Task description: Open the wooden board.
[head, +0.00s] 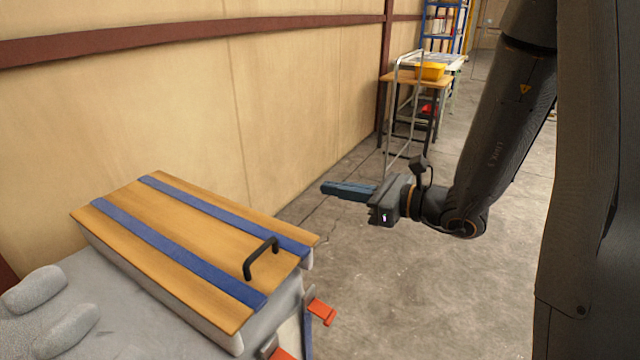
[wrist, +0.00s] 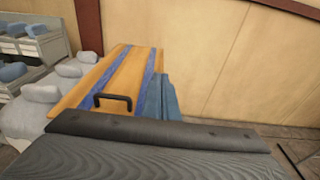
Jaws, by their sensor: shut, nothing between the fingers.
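The wooden board (head: 160,255) lies flat as a lid on a grey-white box at the lower left of the head view. Two blue straps run along it, and a black handle (head: 261,257) stands on its near right end. The board (wrist: 125,80) and its handle (wrist: 113,101) also show in the wrist view. My gripper (head: 325,188) is shut and empty, held in the air to the right of the board, above the floor, apart from the handle. Its blue-grey fingers point left, and they partly cover the board's right side in the wrist view.
Grey pillows (head: 65,330) lie beside the box at the lower left. Orange clamps (head: 321,311) stick out at the box's near right end. A wooden wall (head: 150,110) stands behind. A table with a yellow bin (head: 430,71) stands far back. The floor between is clear.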

